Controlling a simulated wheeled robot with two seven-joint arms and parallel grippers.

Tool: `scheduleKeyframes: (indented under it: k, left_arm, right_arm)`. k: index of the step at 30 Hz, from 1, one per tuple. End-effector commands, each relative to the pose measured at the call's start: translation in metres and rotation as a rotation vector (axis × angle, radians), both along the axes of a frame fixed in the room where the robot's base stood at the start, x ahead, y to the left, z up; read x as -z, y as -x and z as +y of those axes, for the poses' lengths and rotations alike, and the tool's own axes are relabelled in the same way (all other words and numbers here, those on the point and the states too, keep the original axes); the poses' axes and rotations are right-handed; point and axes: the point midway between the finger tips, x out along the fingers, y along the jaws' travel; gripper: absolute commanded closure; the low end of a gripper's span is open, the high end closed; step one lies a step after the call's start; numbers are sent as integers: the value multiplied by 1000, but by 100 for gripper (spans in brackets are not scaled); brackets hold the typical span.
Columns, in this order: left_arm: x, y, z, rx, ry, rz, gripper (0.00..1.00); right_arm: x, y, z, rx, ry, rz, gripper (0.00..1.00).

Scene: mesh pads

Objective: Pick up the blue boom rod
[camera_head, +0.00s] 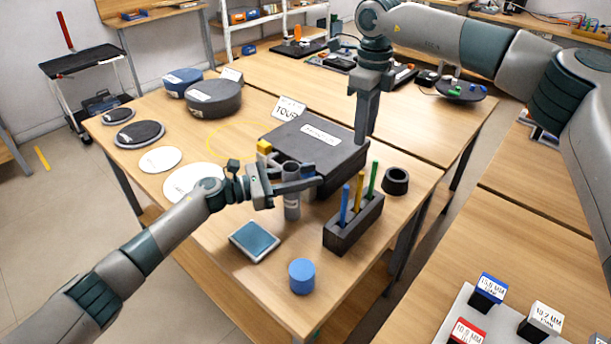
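The blue boom rod (344,206) stands upright in a black slotted holder (350,236), in the slot nearest the front left. A yellow rod (359,190) and a green rod (373,179) stand behind it in the same holder. My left gripper (302,182) is left of the holder, its fingers pointing right at a grey cylinder (292,207); I cannot tell whether they press on it. My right gripper (365,138) points down above and behind the rods, apart from them. Its fingers are seen nearly edge-on, so its opening is unclear.
A large black box (318,146) is behind the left gripper. A black ring (396,181) is right of the holder. A blue cylinder (301,276) and a teal-topped pad (254,241) are in front. Round discs (160,159) lie at the left.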

Motion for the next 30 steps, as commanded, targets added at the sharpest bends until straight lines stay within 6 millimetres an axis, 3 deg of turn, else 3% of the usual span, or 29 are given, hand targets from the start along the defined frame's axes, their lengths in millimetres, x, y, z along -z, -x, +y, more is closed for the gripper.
scheduleKeyframes:
  k: [20,26,30]
  left_arm:
    - [1,0,0,0,-1,1,89]
    - [1,0,0,0,-1,1,89]
    - [1,0,0,0,-1,1,89]
  right_arm:
    - [1,3,2,-13,0,3,68]
    - [9,22,15,-100,0,14,68]
    - [16,47,29,-207,1,23,68]
